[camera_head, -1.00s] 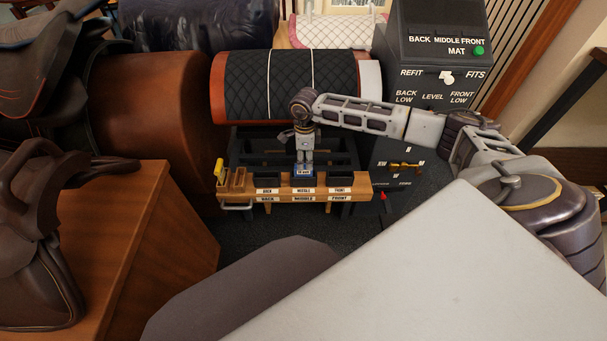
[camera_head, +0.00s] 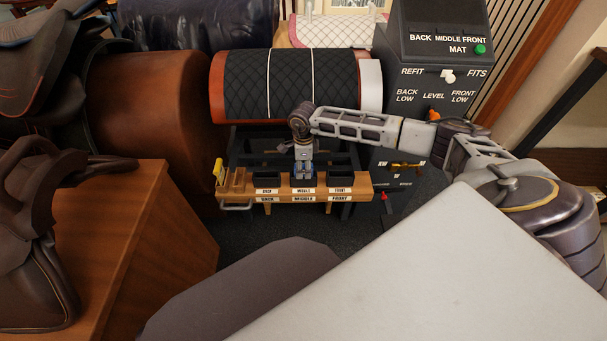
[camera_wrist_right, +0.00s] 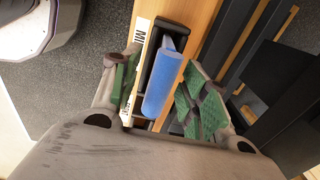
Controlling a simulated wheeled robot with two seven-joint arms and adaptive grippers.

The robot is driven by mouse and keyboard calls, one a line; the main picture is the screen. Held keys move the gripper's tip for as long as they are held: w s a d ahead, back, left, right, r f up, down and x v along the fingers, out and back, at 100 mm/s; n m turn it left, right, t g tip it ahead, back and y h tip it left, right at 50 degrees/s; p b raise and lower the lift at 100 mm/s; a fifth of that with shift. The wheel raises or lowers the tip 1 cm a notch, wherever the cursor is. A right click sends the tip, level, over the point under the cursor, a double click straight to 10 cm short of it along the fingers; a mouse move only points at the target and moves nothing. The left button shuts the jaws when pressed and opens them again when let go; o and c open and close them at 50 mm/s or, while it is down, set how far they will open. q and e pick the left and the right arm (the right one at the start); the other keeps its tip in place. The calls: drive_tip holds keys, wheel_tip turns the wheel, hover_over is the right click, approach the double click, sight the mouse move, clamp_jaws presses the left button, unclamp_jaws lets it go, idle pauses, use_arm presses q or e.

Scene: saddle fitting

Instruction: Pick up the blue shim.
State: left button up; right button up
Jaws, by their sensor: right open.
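The blue shim (camera_wrist_right: 166,80) stands in the black middle bin (camera_wrist_right: 150,62) of the wooden rack, seen in the right wrist view. In the head view only a little blue of the shim (camera_head: 305,174) shows, mostly hidden by my right gripper (camera_head: 304,168). My right gripper (camera_wrist_right: 162,95) is open, with its green pads on either side of the shim. A gap shows between the shim and the right-hand pad. My left gripper is not in view.
The wooden rack (camera_head: 237,197) has a black back bin (camera_head: 266,177) and a black front bin (camera_head: 341,179) beside the middle one. A quilted black pad (camera_head: 290,85) lies behind it. A dark control box (camera_head: 433,60) stands to the right.

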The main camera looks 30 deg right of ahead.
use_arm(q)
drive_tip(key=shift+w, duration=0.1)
use_arm(e)
drive_tip(key=shift+c, duration=0.3)
clamp_jaws()
